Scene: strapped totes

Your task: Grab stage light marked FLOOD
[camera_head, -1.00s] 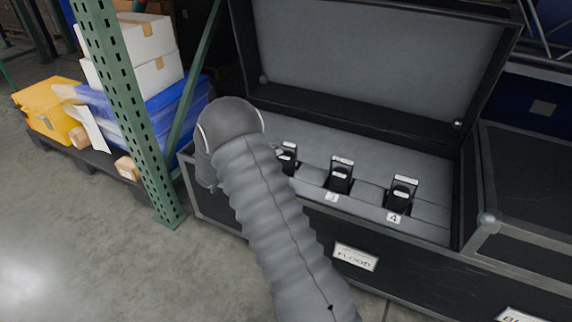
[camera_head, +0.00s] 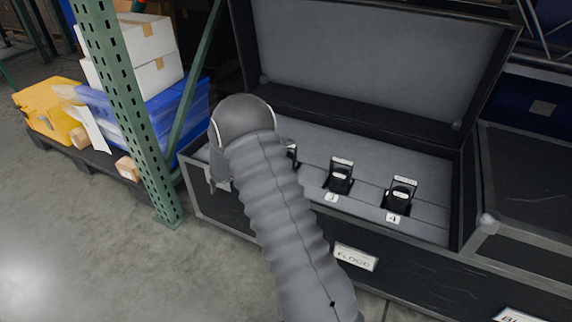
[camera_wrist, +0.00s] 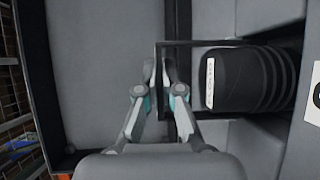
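The open black case bears a FLOOD label (camera_head: 355,257) on its front. Black stage lights stand in its grey foam: one above tag 3 (camera_head: 339,176), one above tag 4 (camera_head: 400,194), and another (camera_head: 292,156) mostly hidden by my arm. In the wrist view, a black ribbed stage light (camera_wrist: 250,78) with a small white label lies to the right of my gripper (camera_wrist: 160,66). Its thin black yoke runs between my two fingers, which are close together. Whether they press on the yoke is unclear. My arm hides the fingers in the head view.
The raised case lid (camera_head: 380,60) stands behind the lights. A green rack post (camera_head: 128,110) rises left of the case, near my wrist. Another closed case (camera_head: 530,185) adjoins on the right. Boxes and totes sit on the left shelf.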

